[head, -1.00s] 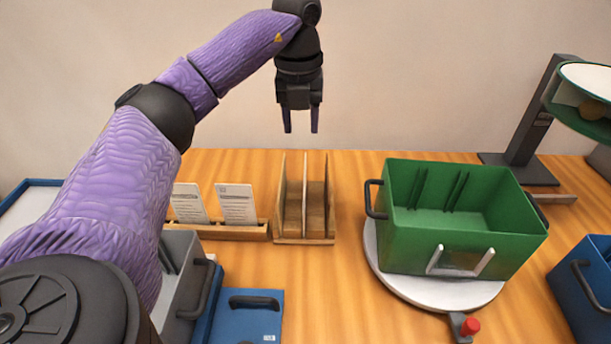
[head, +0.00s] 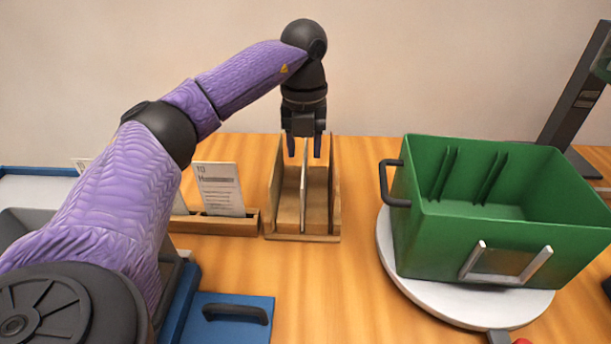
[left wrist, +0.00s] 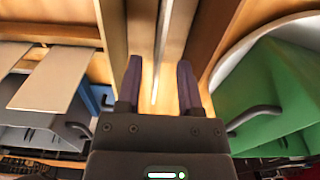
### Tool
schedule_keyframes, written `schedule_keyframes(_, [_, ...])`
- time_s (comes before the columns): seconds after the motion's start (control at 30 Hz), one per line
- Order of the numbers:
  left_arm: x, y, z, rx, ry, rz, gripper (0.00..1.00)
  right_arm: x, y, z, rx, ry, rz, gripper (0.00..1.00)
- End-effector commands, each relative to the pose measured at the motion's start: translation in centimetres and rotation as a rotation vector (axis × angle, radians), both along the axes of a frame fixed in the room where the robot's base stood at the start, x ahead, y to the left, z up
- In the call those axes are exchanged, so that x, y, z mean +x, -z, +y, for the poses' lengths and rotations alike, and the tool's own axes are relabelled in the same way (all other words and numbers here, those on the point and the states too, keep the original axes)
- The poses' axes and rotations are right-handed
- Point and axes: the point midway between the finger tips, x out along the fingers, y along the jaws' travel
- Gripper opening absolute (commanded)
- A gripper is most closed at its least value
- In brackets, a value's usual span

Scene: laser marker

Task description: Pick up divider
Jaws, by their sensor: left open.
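A thin pale divider (head: 304,192) stands upright in the middle of a wooden rack (head: 302,237), between the rack's two wooden side walls. In the left wrist view the divider (left wrist: 163,45) shows as a narrow light strip running between my fingers. My left gripper (head: 305,147) points down over the back part of the rack, with its fingers open. In the left wrist view the left gripper (left wrist: 158,75) has one finger on each side of the divider's line, with gaps visible. I cannot tell how far above the divider the fingertips are. My right gripper is not in view.
A green bin (head: 500,235) with a black handle sits on a round white turntable (head: 385,250) to the right. A wooden card holder (head: 235,222) with white cards (head: 219,187) stands left of the rack. A blue lid (head: 232,328) lies at the front left.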

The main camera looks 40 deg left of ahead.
Motion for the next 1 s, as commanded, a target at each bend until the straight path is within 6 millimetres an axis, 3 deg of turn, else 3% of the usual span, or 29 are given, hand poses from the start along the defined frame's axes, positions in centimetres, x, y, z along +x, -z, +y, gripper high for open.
schedule_keyframes(0.03, [-0.1, 1.8, 0.0, 0.001, -0.001, 0.007, 0.47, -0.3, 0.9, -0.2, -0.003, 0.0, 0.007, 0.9])
schedule_keyframes(0.23, [-0.1, 6.0, 0.0, 0.0, 0.001, 0.006, 0.47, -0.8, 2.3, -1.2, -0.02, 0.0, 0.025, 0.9])
schedule_keyframes(0.53, [0.0, 6.5, 0.0, -0.001, 0.0, 0.001, 0.47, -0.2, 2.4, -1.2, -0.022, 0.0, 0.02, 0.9])
schedule_keyframes(0.77, [0.0, 6.5, 0.0, -0.001, 0.0, 0.001, 0.0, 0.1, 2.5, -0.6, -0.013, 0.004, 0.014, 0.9])
schedule_keyframes(1.0, [0.0, 6.5, 0.0, -0.001, 0.0, 0.001, 0.0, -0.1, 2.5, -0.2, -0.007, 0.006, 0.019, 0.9])
